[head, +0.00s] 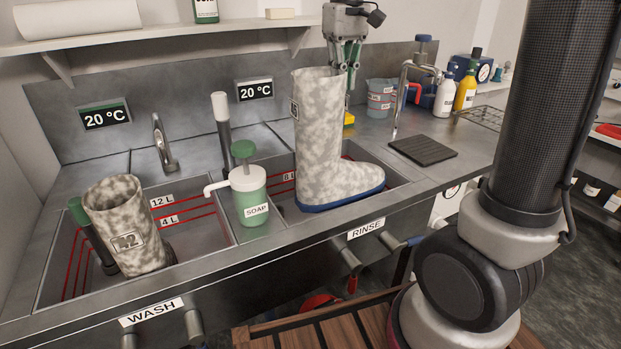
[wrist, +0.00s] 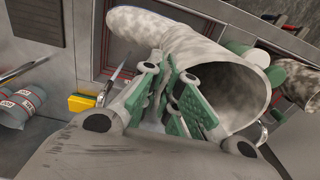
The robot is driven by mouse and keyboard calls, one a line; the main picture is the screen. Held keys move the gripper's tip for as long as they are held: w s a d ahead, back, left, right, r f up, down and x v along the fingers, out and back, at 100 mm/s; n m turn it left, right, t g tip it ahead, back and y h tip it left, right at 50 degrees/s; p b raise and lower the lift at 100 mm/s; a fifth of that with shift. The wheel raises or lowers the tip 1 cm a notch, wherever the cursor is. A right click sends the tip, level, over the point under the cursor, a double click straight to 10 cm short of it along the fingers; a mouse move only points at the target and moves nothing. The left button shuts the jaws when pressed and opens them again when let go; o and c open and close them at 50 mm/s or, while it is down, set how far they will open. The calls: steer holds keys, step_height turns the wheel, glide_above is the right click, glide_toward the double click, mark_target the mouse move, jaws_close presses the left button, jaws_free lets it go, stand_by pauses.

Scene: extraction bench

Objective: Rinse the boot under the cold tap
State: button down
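A mottled grey boot with a blue sole (head: 318,125) is upright over the rinse basin (head: 398,178), toe pointing right; whether it touches the basin is unclear. My gripper (head: 345,68) is at its top rim, seemingly with one finger inside and one outside. In the wrist view the green finger pads of my gripper (wrist: 170,105) pinch the rim beside the boot's opening (wrist: 245,90). A slim silver tap (wrist: 118,68) stands by the rinse basin, near the boot's shaft; the boot hides it in the head view. No water is visible.
A second mottled boot (head: 122,225) marked 42 leans in the wash basin (head: 215,225). A soap dispenser (head: 248,195) stands between the basins. Another tap (head: 162,145) is behind the wash basin. A yellow sponge (wrist: 85,103), jug (head: 380,98) and dark mat (head: 422,150) are on the bench.

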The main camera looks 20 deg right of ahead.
step_height(320, 180, up, 13)
steer(key=shift+r, duration=0.2)
stand_by(0.8)
stand_by(0.4)
